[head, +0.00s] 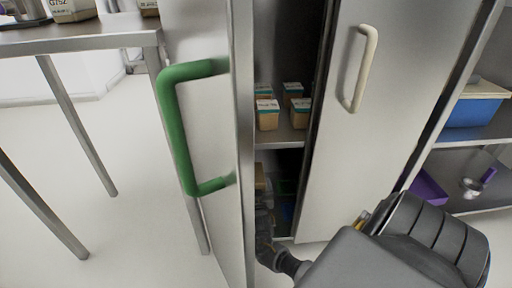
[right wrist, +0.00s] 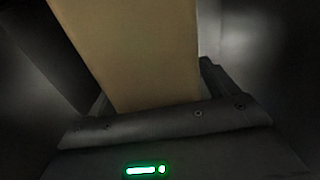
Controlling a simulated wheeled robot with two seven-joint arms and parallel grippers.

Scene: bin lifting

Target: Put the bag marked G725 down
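In the right wrist view a tan bag (right wrist: 135,45) rises from between the jaws of my right gripper (right wrist: 155,108), which is shut on it. No marking shows on this face, so I cannot read G725. In the head view my right arm reaches into the cabinet's lower part, and the gripper (head: 263,207) is partly hidden behind the open left door. A small tan piece of the bag (head: 260,178) shows there, below the middle shelf (head: 290,133). Whether its base touches anything is hidden. My left gripper is not in view.
The left door with a green handle (head: 176,125) stands open; the right door has a cream handle (head: 360,70). Several labelled tan packs (head: 267,118) stand on the middle shelf. A metal table (head: 90,38) is at left; a rack with a blue bin (head: 472,111) is at right.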

